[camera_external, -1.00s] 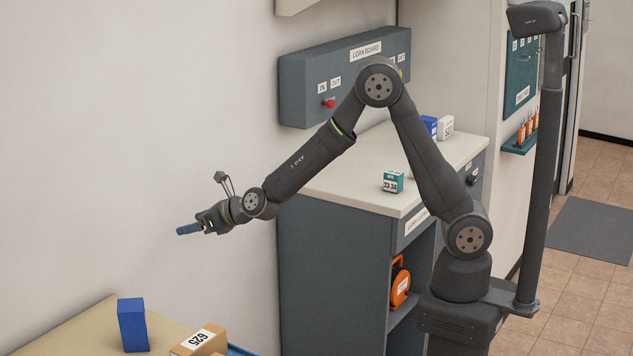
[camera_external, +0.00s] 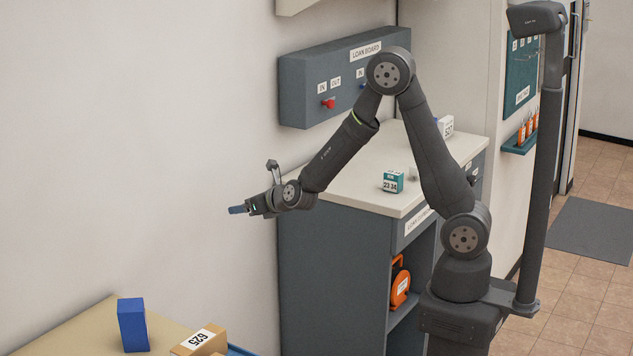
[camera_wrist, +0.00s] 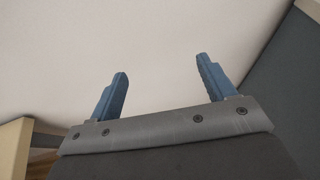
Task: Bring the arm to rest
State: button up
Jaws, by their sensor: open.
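My gripper (camera_external: 238,210) is in front of the pale wall, left of the grey cabinet and above the level of the tan table. In the wrist view its two blue fingers (camera_wrist: 160,88) stand wide apart with nothing between them, only plain wall behind. My arm is bent, with its elbow high in front of the loan board (camera_external: 325,85). The gripper touches nothing that I can see.
A blue box (camera_external: 133,325) and a brown parcel (camera_external: 199,342) are on the tan table (camera_external: 75,335) at lower left. The cabinet's pale top (camera_external: 360,190) carries a teal box (camera_external: 393,181) and a white box (camera_external: 446,127) near my arm. Open air surrounds the gripper.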

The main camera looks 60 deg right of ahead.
jog(key=s+d+m+h, duration=0.1)
jog(key=s+d+h, duration=0.1)
jog(key=d, duration=0.6)
jog(key=shift+s+f+m, duration=0.25)
jog(key=shift+s+m, duration=0.05)
jog(key=shift+s, duration=0.2)
